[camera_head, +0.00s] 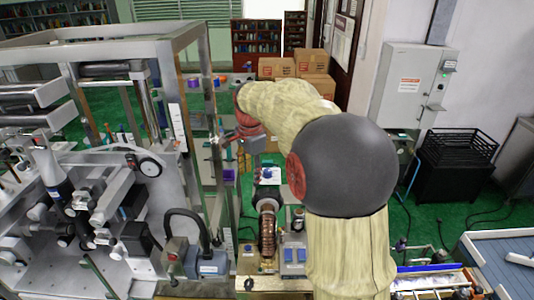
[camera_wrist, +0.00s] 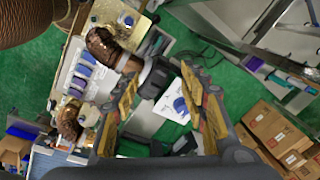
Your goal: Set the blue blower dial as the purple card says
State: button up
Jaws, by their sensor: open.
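A blue dial (camera_head: 270,173) sits on a white panel beyond my arm in the head view. It also shows in the wrist view (camera_wrist: 180,105), between my fingers and nearer the right one. My gripper (camera_wrist: 160,76) is open and empty, its yellow fingers apart. A black cylinder end (camera_wrist: 156,77) lies in line with the gap. I cannot tell the distance or any contact with the dial. A small purple patch (camera_head: 229,174) is on the metal frame in the head view; I cannot tell whether it is the purple card. No writing on it is readable.
A copper-coloured coil (camera_head: 267,232) and a box with blue parts (camera_head: 294,255) stand on the bench nearby. A large metal frame (camera_head: 185,120) rises to the left. Cardboard boxes (camera_head: 300,68) are stacked behind.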

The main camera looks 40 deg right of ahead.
aim_at(267, 171)
jog(key=w+d+m+p, duration=0.1)
jog(key=d+m+p, duration=0.1)
jog(key=d+p, duration=0.1)
jog(key=w+d+r+m+g+p, duration=0.1)
jog(key=w+d+m+p, duration=0.1)
jog(key=d, duration=0.2)
jog(key=w+d+m+p, duration=0.2)
jog(key=d+p, duration=0.1)
jog(key=shift+w+d+r+p, duration=0.15)
jog(key=shift+w+d+p, duration=0.1)
jog(key=shift+d+p, duration=0.1)
jog(key=shift+f+p, duration=0.75)
jog(key=shift+f, duration=3.25)
jog(key=shift+c, duration=0.7)
grip_shut()
